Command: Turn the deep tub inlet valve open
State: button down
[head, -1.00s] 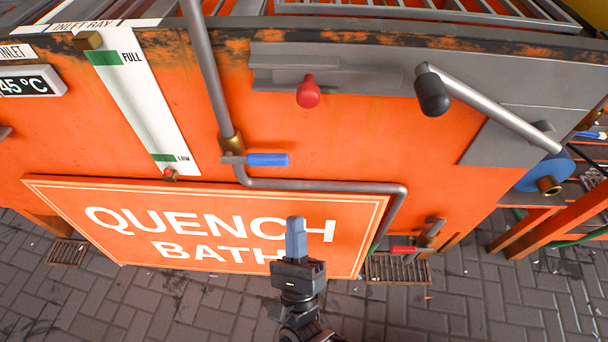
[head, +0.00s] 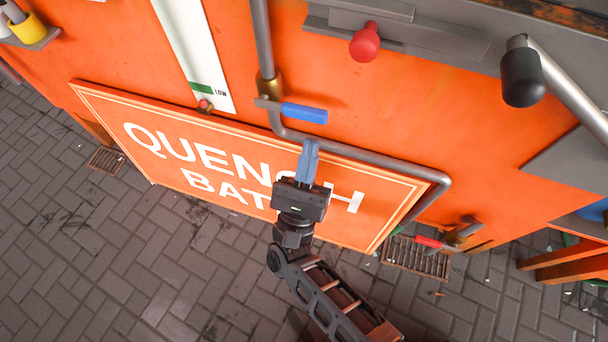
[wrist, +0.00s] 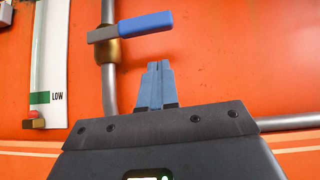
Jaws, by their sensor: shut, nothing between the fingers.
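The inlet valve has a blue lever handle (head: 304,113) on a brass body (head: 269,90), set in a grey vertical pipe (head: 262,40) on the orange tub wall. The lever lies crosswise to the pipe, pointing right. In the wrist view the blue lever (wrist: 145,24) is above my fingertips, with the brass body (wrist: 110,50) to their upper left. My gripper (head: 310,145) is shut and empty, its blue fingers together just below the lever in the picture. It also shows in the wrist view (wrist: 158,66). A gap shows between fingertips and lever.
A raised QUENCH BATH sign (head: 230,170) is behind my gripper. A red-handled valve (head: 430,242) sits low at right over a floor grate (head: 415,258). A red knob (head: 365,44) and a black-gripped lever (head: 522,78) are at upper right. A level gauge (head: 195,50) stands left of the pipe.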

aim_at(290, 110)
jog(key=shift+a+r+p, duration=0.15)
jog(key=shift+r+p, duration=0.3)
jog(key=shift+r, duration=1.5)
jog(key=shift+r+n+y, duration=0.1)
jog(key=shift+n+y, duration=0.3)
